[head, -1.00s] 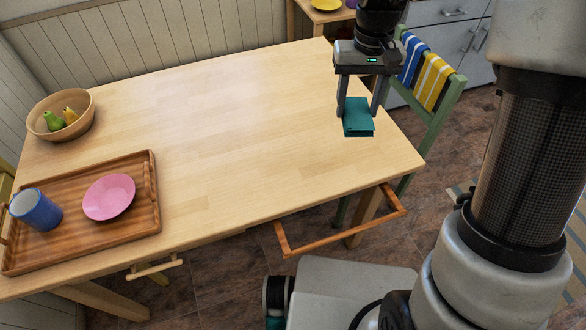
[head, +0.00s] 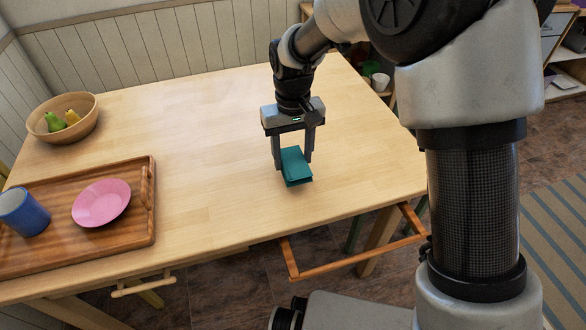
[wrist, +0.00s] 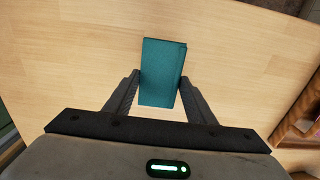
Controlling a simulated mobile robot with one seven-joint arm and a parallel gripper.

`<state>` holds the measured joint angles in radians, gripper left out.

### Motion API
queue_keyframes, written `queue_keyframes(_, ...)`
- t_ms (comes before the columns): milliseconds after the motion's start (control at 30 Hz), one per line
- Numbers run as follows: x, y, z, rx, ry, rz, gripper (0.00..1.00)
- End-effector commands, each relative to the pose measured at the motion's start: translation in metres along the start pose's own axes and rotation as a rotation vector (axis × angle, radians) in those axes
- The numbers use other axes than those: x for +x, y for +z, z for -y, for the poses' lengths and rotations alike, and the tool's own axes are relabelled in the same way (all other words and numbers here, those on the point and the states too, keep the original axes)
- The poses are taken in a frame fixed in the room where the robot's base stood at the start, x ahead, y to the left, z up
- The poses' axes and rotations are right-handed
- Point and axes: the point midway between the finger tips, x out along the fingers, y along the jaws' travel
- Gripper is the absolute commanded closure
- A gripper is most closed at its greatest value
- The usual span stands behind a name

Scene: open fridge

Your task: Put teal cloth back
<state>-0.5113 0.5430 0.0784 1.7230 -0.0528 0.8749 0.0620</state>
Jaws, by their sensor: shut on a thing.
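The teal cloth (head: 296,167) is a folded block held between the fingers of my gripper (head: 293,163), over the right part of the wooden table. In the wrist view the cloth (wrist: 161,72) shows between the fingertips (wrist: 158,92), with table wood around it. My gripper is shut on it. I cannot tell whether the cloth touches the table.
A wooden tray (head: 120,240) with a blue cup (head: 24,215) and a pink plate (head: 101,203) stands at the left. A bowl (head: 82,125) with fruit is behind it. The middle of the table (head: 190,130) is clear. A striped rug (head: 550,240) lies on the floor at right.

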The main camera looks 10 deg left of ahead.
Motion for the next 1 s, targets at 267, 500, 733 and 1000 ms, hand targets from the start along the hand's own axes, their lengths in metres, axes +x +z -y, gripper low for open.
queue_keyframes(267,0.04,0.001,0.0,0.0,0.0,0.001,0.68)
queue_keyframes(500,0.04,0.001,0.0,0.0,0.0,0.001,0.68)
queue_keyframes(733,0.042,0.001,0.0,0.0,0.0,0.001,0.31)
queue_keyframes(1000,0.042,0.001,0.0,0.0,0.0,0.001,0.31)
